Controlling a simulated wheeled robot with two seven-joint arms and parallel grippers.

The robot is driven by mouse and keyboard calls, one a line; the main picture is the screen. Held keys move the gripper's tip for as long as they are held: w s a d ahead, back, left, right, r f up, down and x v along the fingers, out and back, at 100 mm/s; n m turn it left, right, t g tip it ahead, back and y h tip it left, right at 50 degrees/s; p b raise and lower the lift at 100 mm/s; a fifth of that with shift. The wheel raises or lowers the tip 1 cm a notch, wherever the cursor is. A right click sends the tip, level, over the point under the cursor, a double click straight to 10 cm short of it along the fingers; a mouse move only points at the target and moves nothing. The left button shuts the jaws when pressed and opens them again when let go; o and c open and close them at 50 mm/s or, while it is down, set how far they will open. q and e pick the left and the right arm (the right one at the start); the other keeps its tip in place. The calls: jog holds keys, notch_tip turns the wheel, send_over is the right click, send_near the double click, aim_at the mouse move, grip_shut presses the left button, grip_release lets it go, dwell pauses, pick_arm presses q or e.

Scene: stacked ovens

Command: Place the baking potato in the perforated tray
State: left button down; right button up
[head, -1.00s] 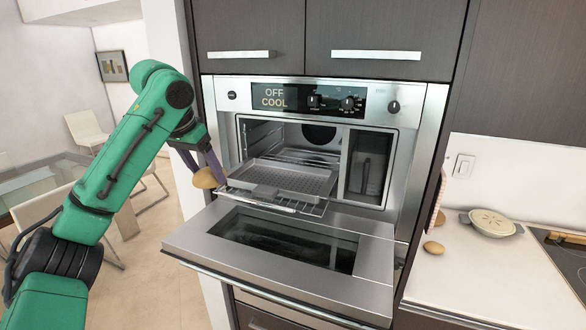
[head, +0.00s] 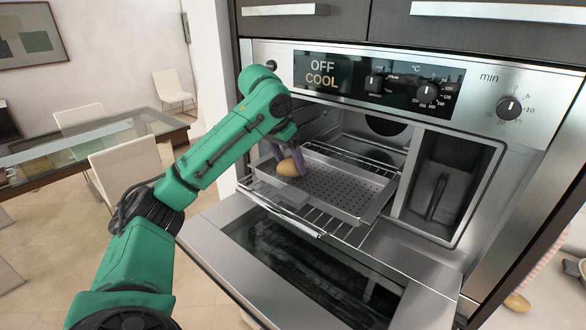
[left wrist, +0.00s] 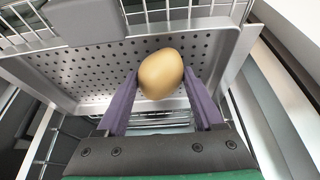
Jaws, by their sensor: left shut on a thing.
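The baking potato (head: 289,167) is tan and oval. My left gripper (head: 287,160) is shut on it and holds it over the left part of the perforated tray (head: 345,190). In the left wrist view the potato (left wrist: 161,74) sits between the two purple fingers of the gripper (left wrist: 163,85), with the tray's holed floor (left wrist: 110,70) behind it. Whether the potato touches the tray floor I cannot tell. The tray is grey metal and rests on a pulled-out wire rack (head: 300,222). My right gripper is not in view.
The oven door (head: 400,290) is folded down in front of the rack. The control panel (head: 380,85) above reads OFF and COOL. A second potato (head: 517,302) lies on the counter at the lower right. A glass table and chairs stand at the left.

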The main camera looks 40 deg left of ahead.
aim_at(291, 160)
pick_arm(q)
jog(key=x, duration=0.2)
jog(key=shift+w+d+f, duration=0.15)
jog(key=shift+w+f, duration=0.05)
jog(key=shift+f, duration=0.05)
jog(key=shift+c, duration=1.5)
grip_release()
jog(key=shift+s, duration=0.15)
jog(key=o, duration=0.3)
jog(key=shift+s+r, duration=0.15)
jog(key=shift+r, duration=0.35)
jog(key=b+v, duration=0.1)
jog(key=v, duration=0.5)
jog(key=shift+r, duration=0.2)
jog(key=p+v, duration=0.1)
jog(key=v, duration=0.4)
jog(key=shift+s, duration=0.1)
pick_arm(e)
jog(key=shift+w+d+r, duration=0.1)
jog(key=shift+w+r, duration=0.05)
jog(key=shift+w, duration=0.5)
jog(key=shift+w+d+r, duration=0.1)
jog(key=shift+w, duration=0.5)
